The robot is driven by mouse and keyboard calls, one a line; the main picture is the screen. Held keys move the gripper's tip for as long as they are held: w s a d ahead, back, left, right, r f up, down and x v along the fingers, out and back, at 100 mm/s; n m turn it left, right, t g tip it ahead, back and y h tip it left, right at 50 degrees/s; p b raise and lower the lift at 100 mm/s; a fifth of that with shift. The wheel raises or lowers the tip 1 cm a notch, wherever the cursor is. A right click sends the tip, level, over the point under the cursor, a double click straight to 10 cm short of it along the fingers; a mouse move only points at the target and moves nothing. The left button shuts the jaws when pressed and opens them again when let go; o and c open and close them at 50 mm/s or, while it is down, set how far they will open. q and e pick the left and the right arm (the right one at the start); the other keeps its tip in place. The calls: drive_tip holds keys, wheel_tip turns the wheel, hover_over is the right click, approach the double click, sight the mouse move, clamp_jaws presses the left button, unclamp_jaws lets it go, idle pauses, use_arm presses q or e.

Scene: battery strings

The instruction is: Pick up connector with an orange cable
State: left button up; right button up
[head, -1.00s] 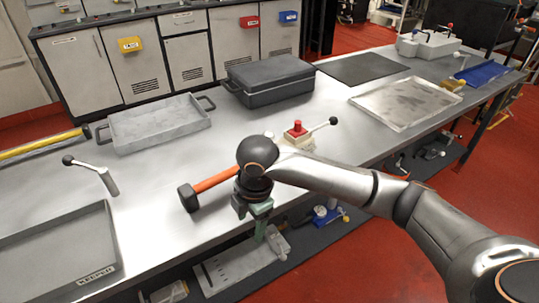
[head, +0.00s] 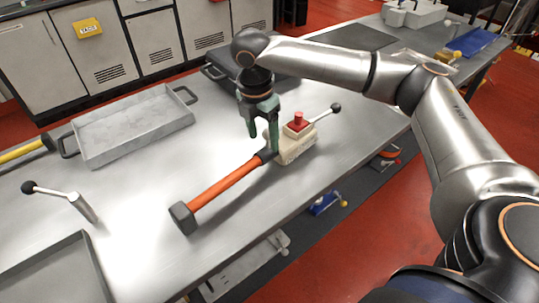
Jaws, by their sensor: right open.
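No connector with an orange cable can be made out clearly. The only long orange thing is a straight shaft (head: 222,181) lying on the metal table, with a dark block (head: 183,217) at its near left end and a black grip at its far end. It looks like a hammer. My right gripper (head: 263,143) points down with its green fingers apart and empty, just above or beside the black end of the shaft. Whether it touches is unclear. My left gripper is out of view.
A beige box with a red button (head: 297,121) and a knobbed lever stands right beside my right gripper. A grey tray (head: 133,135), a dark case (head: 217,79) and a loose lever (head: 75,203) are around.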

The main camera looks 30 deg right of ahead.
sight(264, 152)
drive_tip(key=f, duration=0.4)
drive_tip(key=f+b, duration=0.1)
drive_tip(key=f, duration=0.2)
drive_tip(key=shift+w+d, duration=0.15)
drive_tip(key=shift+d, duration=0.15)
clamp_jaws()
drive_tip(key=shift+r, duration=0.1)
idle(1.0)
